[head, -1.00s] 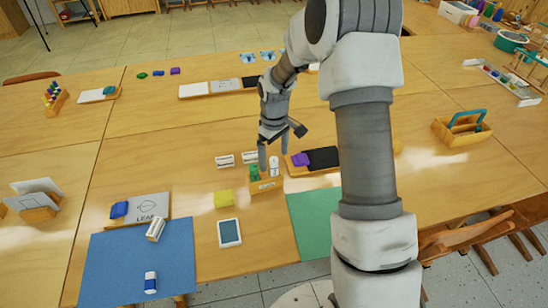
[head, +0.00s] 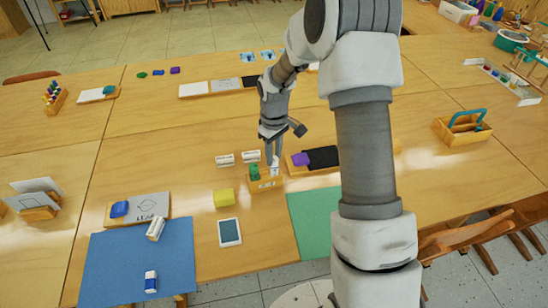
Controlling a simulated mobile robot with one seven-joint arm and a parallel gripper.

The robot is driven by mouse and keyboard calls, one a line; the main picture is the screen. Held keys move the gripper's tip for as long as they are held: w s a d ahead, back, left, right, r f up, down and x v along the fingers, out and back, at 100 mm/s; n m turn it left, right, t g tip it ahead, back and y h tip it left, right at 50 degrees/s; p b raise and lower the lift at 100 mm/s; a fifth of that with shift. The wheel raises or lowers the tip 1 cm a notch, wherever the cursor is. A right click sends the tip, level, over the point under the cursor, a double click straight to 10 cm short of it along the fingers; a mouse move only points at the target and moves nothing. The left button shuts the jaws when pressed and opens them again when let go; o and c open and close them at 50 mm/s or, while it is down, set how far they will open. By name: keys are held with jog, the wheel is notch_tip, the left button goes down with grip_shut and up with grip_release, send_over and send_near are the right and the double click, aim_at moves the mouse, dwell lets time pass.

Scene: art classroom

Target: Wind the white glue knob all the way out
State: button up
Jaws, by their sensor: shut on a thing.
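A small wooden holder (head: 265,185) stands near the middle of the table, with dark lettering on its front. A green item (head: 254,173) stands in its left part and the white glue (head: 276,172) in its right part. My gripper (head: 272,161) points down over the holder, with its fingers shut on the top of the white glue, at its knob. The fingers hide much of the knob, so its turn and height cannot be read. The green item is beside the fingers.
A yellow block (head: 224,197) and a white-framed tablet (head: 229,232) lie in front to the left. A tray with a purple block (head: 300,159) is close on the right. A green mat (head: 308,222) lies in front.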

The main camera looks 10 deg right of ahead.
jog(key=m+b, duration=0.1)
jog(key=m, duration=0.4)
jog(key=shift+m, duration=0.3)
jog(key=m, duration=0.5)
jog(key=shift+m, duration=0.4)
jog(key=o, duration=1.4)
jog(key=shift+o, duration=0.2)
